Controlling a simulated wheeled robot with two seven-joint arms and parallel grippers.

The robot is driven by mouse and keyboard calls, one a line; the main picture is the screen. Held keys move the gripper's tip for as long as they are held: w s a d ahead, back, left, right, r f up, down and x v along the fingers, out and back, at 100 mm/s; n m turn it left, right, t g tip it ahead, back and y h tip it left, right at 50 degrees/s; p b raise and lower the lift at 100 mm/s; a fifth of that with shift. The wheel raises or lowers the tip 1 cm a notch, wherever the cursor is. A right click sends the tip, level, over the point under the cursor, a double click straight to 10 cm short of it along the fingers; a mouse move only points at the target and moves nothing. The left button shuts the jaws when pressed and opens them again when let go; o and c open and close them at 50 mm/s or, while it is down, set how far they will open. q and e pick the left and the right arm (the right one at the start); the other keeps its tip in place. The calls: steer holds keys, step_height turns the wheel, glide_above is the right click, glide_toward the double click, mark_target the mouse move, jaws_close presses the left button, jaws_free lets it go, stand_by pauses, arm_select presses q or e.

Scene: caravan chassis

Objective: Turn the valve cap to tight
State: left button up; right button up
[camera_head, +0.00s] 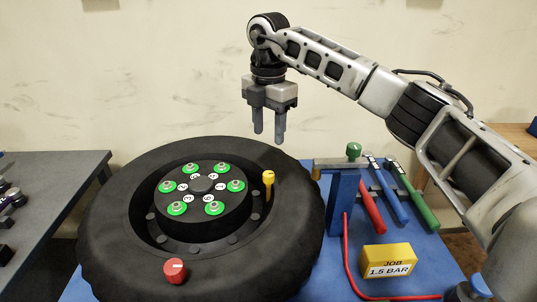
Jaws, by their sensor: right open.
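A large black tyre (115,235) lies flat on the blue table. A yellow upright piece with a rounded top (268,178), which looks like the valve with its cap, stands inside the rim at the right. A red knob with a pale mark (174,270) sits at the tyre's front; I cannot tell whether it is a cap. My right gripper (269,138) points down, open and empty, above the tyre's back edge. It is above the yellow piece and apart from it. My left gripper is not in view.
The hub has several green-ringed nuts (213,208). A grey table (50,175) is at left.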

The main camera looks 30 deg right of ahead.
step_height(320, 180, up, 5)
stand_by(0.7)
